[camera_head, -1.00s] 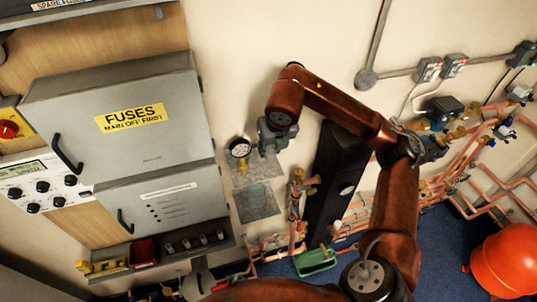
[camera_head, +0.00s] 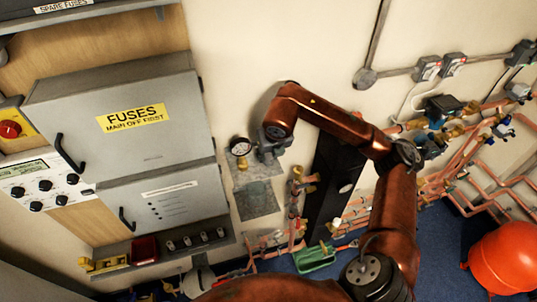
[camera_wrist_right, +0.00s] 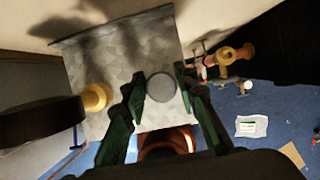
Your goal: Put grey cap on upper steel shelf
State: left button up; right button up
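The grey cap (camera_wrist_right: 161,87) shows as a round disc between the dark green fingers of my right gripper (camera_wrist_right: 160,80) in the right wrist view. The fingers meet its two sides, so the gripper looks shut on it. The upper steel shelf (camera_wrist_right: 115,55) is a mottled galvanised plate behind and below the cap; I cannot tell whether the cap touches it. In the head view my right gripper (camera_head: 268,153) is beside the gauge, over the shelf's right part, and hides the cap. My left gripper is not in view.
A round pressure gauge (camera_head: 240,147) with a brass fitting (camera_wrist_right: 95,97) stands close left of the gripper. The grey fuse box (camera_head: 120,120) is further left. A tall black box (camera_head: 325,190) and copper pipes are to the right. A green tray (camera_head: 314,258) lies below.

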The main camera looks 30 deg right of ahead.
jog(key=o, duration=0.4)
jog(key=shift+r, duration=0.1)
jog(key=shift+r, duration=0.2)
jog(key=b+v, duration=0.1)
jog(key=v, duration=1)
jog(key=shift+s+a+r, duration=0.1)
jog(key=shift+s+r, duration=0.15)
jog(key=shift+r, duration=0.1)
